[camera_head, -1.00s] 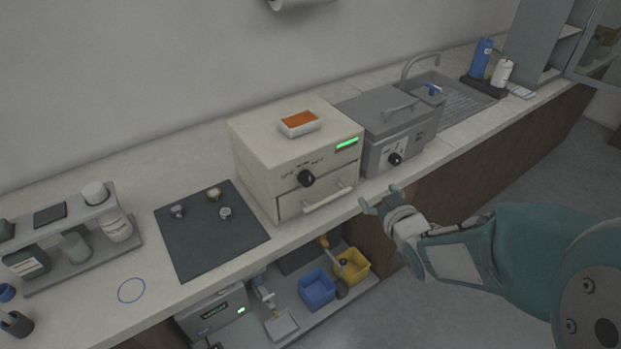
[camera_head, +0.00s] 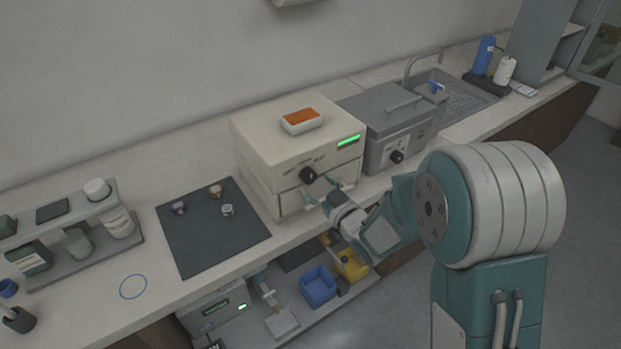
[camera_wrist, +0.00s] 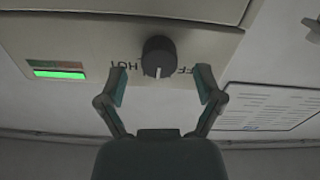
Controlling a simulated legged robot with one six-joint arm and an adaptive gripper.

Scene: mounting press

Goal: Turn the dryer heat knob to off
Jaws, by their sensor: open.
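The dryer (camera_head: 258,147) is a cream box on the counter with a lit green bar on its front. Its black round heat knob (camera_head: 307,175) is on the front, above a drawer. In the wrist view, which shows the panel upside down, the knob (camera_wrist: 158,57) has a white pointer mark toward the bottom of the picture, between HOT on the left and a partly covered OFF on the right. My gripper (camera_head: 321,190) is open in front of the dryer. In the wrist view its fingertips (camera_wrist: 160,84) stand apart on either side just below the knob, with no clear contact.
A white dish with orange contents (camera_head: 301,121) sits on the dryer. A grey lidded unit (camera_head: 385,135) with its own black knob stands close on the right. A dark mat (camera_head: 205,245) with small pieces lies left. Blue and yellow bins are on a shelf below.

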